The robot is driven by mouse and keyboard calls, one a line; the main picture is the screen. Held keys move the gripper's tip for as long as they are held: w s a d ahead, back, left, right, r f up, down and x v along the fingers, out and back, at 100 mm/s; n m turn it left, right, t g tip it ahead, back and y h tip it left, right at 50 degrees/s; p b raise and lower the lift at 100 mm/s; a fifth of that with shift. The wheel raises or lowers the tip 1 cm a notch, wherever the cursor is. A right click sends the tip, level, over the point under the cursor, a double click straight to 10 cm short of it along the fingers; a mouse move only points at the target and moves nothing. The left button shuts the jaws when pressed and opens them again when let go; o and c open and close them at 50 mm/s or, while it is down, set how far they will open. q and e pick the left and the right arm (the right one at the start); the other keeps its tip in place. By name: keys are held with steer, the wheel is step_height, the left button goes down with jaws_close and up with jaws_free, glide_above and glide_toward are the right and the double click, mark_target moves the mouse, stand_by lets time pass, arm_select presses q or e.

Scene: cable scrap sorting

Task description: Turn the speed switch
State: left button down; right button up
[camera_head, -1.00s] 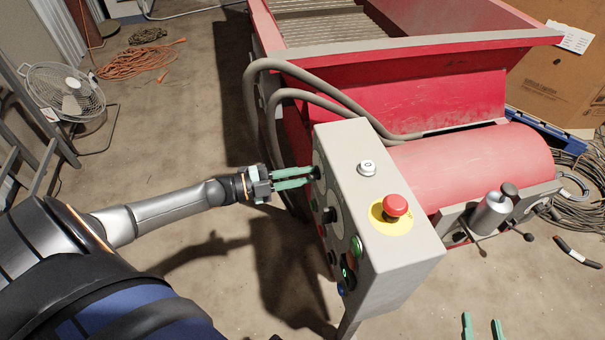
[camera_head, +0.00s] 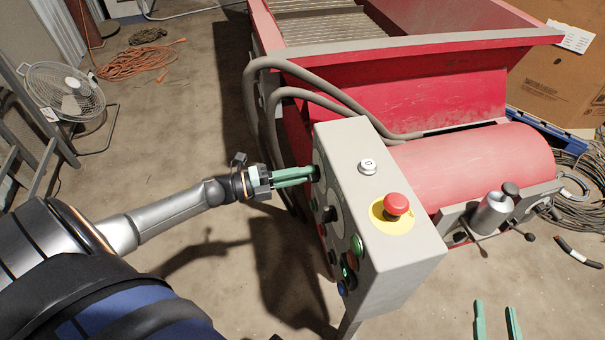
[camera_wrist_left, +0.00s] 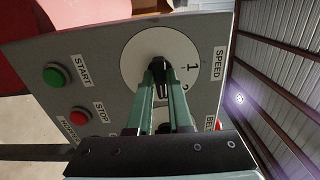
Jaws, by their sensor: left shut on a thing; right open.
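The grey control box (camera_head: 385,200) stands in front of the red machine. In the left wrist view its panel carries a round white dial plate (camera_wrist_left: 140,62) with the numbers 1 and 2, labelled SPEED. The black speed switch (camera_wrist_left: 161,72) is at the dial's middle. My left gripper (camera_head: 317,173) reaches the panel from the left, and its green fingers (camera_wrist_left: 161,88) are shut on the speed switch, hiding part of it and of the dial. My right gripper (camera_head: 496,322) is open and empty at the bottom right, away from the box.
Green START (camera_wrist_left: 54,75) and red STOP (camera_wrist_left: 80,123) buttons are on the same panel. A red emergency stop (camera_head: 396,205) and a white button (camera_head: 367,166) sit on the box top. A fan (camera_head: 65,92) and orange cable (camera_head: 135,62) are at left.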

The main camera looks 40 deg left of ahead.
arm_select(q)
steer(key=c, duration=0.8)
jaws_free()
steer(key=shift+c, duration=0.2)
steer(key=p+v, duration=0.1)
steer(key=v, duration=1.1)
steer(key=shift+s+a, duration=0.15)
steer(key=shift+s, duration=0.1)
arm_select(e)
steer(key=s+f+m+g+h, duration=0.1)
steer(key=s+f+g, duration=0.2)
steer(key=f, duration=0.4)
steer(key=shift+s+f+g, duration=0.15)
steer(key=shift+f+g, duration=0.15)
